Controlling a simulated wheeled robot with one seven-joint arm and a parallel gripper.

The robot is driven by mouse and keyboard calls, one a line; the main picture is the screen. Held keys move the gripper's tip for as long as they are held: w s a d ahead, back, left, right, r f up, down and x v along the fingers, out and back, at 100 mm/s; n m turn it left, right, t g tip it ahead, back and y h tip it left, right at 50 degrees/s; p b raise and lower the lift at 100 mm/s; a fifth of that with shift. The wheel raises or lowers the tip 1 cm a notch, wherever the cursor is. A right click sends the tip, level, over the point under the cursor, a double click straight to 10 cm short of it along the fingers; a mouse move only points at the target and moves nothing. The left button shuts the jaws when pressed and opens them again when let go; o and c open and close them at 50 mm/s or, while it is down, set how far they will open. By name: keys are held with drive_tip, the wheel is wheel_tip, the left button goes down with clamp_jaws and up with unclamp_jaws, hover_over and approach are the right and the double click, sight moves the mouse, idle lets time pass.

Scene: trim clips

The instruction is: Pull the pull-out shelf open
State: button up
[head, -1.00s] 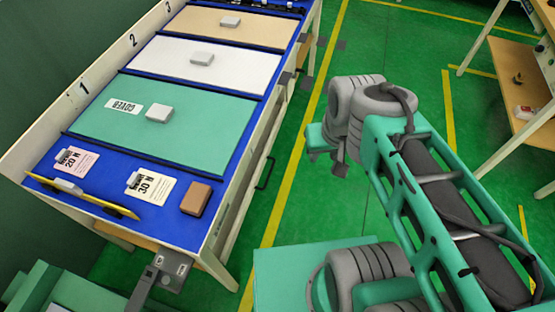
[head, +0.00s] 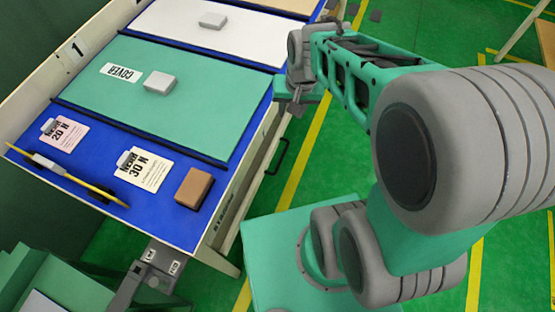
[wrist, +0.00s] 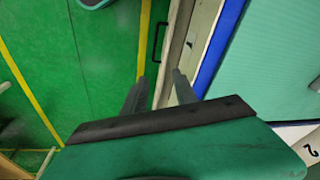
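The pull-out shelf's front shows as a narrow pale strip along the side of the workbench, and its black bar handle (head: 278,157) stands out from it. In the wrist view the handle (wrist: 160,42) lies ahead of the fingertips, above the green floor. My gripper (wrist: 160,80) is open, its two grey fingers apart with nothing between them. In the head view my gripper (head: 297,98) is beside the bench edge, beyond the handle and apart from it. The shelf's inside is hidden, and it looks closed.
The bench top holds a green panel (head: 190,110) marked COVER, a white panel (head: 225,38), grey blocks, 20 N and 30 N cards, a brown block (head: 194,187) and a yellow strip (head: 90,186). Green floor (head: 330,165) beside the bench is clear.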

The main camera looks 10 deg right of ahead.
sight(282, 156)
drive_tip(key=w+f+m+b, duration=0.1)
drive_tip(key=w+f+b, duration=0.1)
drive_tip(key=f, duration=0.9)
drive_tip(key=w+f+m+b, duration=0.2)
drive_tip(key=f+b, duration=0.2)
drive_tip(key=f, duration=0.8)
drive_tip(key=w+f+m+g+y+b, duration=0.1)
drive_tip(key=w+f+b, duration=0.1)
drive_tip(key=f, duration=1)
drive_tip(key=shift+m+b, duration=0.3)
drive_tip(key=shift+b, duration=0.35)
clamp_jaws()
